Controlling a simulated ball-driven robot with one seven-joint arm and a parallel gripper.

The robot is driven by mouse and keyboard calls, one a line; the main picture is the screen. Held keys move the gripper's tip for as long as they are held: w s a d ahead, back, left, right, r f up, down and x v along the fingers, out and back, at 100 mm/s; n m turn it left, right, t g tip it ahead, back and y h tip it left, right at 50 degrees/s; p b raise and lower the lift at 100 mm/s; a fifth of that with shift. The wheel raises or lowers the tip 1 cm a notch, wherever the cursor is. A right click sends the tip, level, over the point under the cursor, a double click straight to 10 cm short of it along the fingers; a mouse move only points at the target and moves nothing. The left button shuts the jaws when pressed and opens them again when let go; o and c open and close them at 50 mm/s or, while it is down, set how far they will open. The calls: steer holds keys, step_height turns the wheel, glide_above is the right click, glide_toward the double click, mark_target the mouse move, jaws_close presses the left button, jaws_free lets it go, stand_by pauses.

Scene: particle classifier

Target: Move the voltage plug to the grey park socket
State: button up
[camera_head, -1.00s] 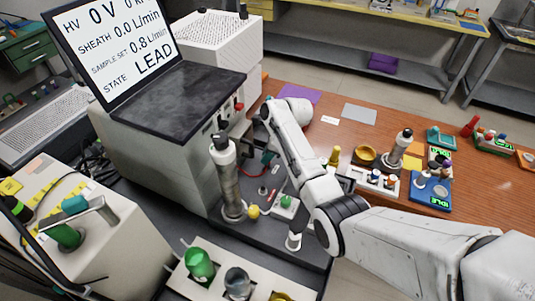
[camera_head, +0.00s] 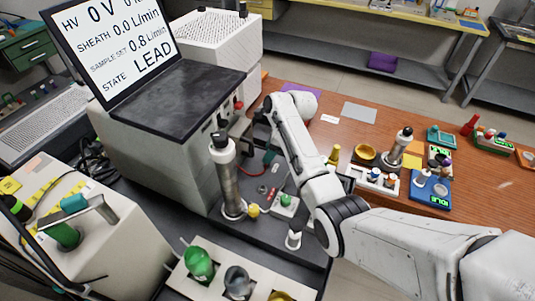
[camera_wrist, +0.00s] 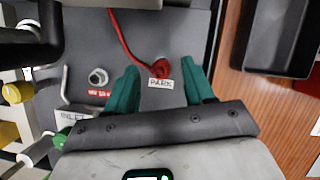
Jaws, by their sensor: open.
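The red voltage plug (camera_wrist: 160,68) with its red cable shows in the wrist view, at the spot directly above the white PARK label (camera_wrist: 160,84). The grey park socket under it is hidden by the plug. My gripper (camera_wrist: 164,72) has its two teal fingers spread wide, one on each side of the plug, with a visible gap to both. Nothing is between the fingertips except the view of the plug. A silver socket (camera_wrist: 97,77) with a red label stands empty to the left. In the head view the red cable (camera_head: 269,161) shows, but my fingertips are not clear.
A metal column (camera_head: 229,185) and a yellow knob (camera_head: 253,210) stand left of the area. The instrument with the dark-topped screen (camera_head: 165,95) is behind. Wrist view: a black tray (camera_wrist: 281,35) lies on the wooden table at right.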

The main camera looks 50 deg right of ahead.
steer(key=v, duration=0.8)
steer(key=shift+r+b, duration=0.2)
steer(key=shift+b, duration=0.1)
steer(key=shift+s, duration=0.1)
